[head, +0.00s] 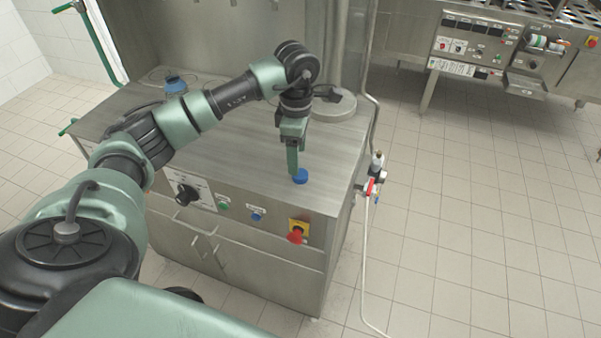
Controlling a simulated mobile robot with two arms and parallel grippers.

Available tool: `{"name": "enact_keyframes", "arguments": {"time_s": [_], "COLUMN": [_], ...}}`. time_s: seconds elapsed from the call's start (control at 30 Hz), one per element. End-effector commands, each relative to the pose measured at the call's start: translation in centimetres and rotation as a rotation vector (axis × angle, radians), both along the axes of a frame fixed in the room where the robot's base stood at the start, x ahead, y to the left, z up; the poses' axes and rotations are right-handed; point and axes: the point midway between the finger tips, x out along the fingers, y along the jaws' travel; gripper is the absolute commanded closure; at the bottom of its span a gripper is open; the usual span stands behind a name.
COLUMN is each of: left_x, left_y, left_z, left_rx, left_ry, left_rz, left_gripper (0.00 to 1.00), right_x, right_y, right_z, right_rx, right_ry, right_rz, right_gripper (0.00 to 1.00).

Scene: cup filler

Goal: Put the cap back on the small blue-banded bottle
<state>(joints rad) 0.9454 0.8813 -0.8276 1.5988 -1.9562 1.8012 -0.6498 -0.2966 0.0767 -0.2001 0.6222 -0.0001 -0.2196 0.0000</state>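A small round blue piece (300,176), which looks like the cap, is on the steel counter near its front right edge. My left gripper (292,172) points straight down at its left side, with the fingertips close to it. The fingers are seen edge-on, so I cannot tell whether they are open or touch the blue piece. Another blue object (175,84), wider at its base, stands at the back left of the counter. It may be the blue-banded bottle, but it is too small to tell. My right gripper is out of view.
The steel counter (235,140) has a round lid (334,106) at the back right. A red stop button (295,237) and other controls are on its front. A valve with a hose (374,180) is on its right side. The counter's middle is clear.

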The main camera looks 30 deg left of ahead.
Motion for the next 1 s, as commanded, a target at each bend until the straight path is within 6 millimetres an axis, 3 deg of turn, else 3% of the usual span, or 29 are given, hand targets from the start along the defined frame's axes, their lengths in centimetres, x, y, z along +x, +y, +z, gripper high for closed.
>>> {"name": "enact_keyframes", "arguments": {"time_s": [0.33,0.5,0.7,1.0], "left_x": [0.0,-0.1,0.0,0.1], "left_y": [-0.2,-1.1,-1.0,-1.0], "left_z": [-0.5,-2.7,-5.1,-5.4], "left_rx": [-0.001,-0.003,-0.001,0.0], "left_ry": [0.001,0.004,0.0,-0.002], "left_rz": [-0.001,-0.002,0.0,-0.001], "left_gripper": [0.37,0.37,0.37,0.37], "right_x": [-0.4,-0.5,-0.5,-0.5], "right_y": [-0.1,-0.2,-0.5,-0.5], "right_z": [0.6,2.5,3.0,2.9], "right_rx": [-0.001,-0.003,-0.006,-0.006], "right_ry": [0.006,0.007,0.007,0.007], "right_rz": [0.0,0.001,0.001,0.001], "right_gripper": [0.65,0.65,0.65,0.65]}}
